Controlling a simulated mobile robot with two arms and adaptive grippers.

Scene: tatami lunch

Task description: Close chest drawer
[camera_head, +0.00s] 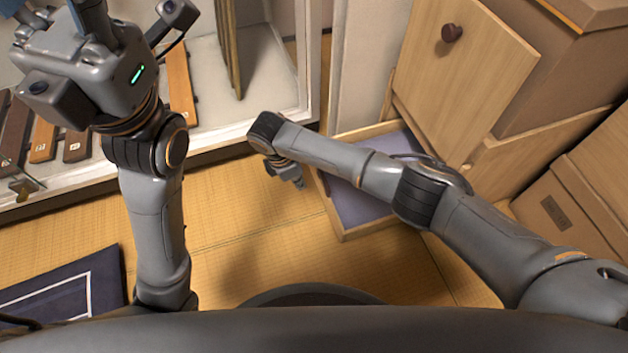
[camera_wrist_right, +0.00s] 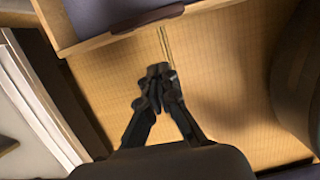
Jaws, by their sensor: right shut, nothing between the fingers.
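The chest (camera_head: 425,75) is light wood and stands at the upper right in the head view. Its low drawer (camera_head: 333,208) is pulled out over the tatami, with a lilac-grey inside. My right forearm crosses over it and hides part of it. In the right wrist view the drawer (camera_wrist_right: 88,43) is at the top, with a dark brown handle (camera_wrist_right: 147,18) on its front. My right gripper (camera_head: 298,182) is just outside the drawer front, shut and empty. Its fingertips (camera_wrist_right: 158,85) show below the handle, apart from it. My left gripper (camera_head: 88,12) is at the upper left, its fingers partly cut off.
A white-framed display case (camera_head: 262,65) with wooden tags stands at the upper left. Cardboard boxes (camera_head: 570,215) sit at the right of the chest. A dark blue mat (camera_head: 105,285) lies at the lower left. The tatami (camera_head: 245,215) before the drawer is clear.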

